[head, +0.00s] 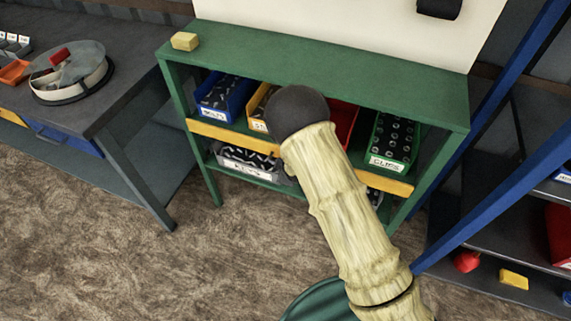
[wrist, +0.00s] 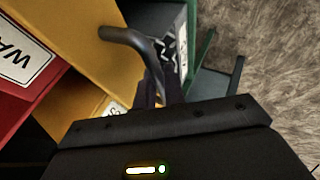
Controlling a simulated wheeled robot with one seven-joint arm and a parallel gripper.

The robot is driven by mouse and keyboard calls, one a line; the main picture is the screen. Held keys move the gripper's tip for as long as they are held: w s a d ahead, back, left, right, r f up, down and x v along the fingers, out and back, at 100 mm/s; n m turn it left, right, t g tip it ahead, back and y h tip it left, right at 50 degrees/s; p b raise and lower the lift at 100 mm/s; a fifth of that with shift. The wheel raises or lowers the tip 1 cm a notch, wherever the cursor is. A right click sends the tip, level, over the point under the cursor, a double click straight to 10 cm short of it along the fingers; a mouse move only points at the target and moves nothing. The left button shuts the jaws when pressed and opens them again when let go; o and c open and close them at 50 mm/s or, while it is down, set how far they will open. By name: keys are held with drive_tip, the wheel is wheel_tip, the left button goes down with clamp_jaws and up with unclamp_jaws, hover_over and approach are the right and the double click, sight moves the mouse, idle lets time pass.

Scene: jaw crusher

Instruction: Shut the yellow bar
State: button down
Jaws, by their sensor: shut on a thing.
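The yellow bar (head: 231,137) runs along the front of the green shelf unit, below the upper row of bins. My arm hides its middle, and its right part shows again under the green bin. In the wrist view the yellow bar (wrist: 92,42) carries a dark curved handle (wrist: 128,37). My gripper (wrist: 161,92) is shut on this handle, with its fingers around the handle's end. In the head view my gripper is hidden behind my own arm. How far the bar stands out from the shelf I cannot tell.
Upper bins are blue (head: 224,97), yellow (head: 259,104), red (head: 343,120) and green (head: 392,143). A grey bin (head: 247,164) stands below. A yellow block (head: 185,41) sits on the green top. A dark table (head: 110,85) stands left, a blue-framed rack (head: 490,195) right.

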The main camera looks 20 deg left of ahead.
drive_tip(key=shift+a, duration=0.1)
drive_tip(key=c, duration=1.8)
unclamp_jaws()
drive_tip(key=v, duration=1.7)
drive_tip(key=shift+s+r, duration=0.1)
drive_tip(key=shift+r, duration=0.05)
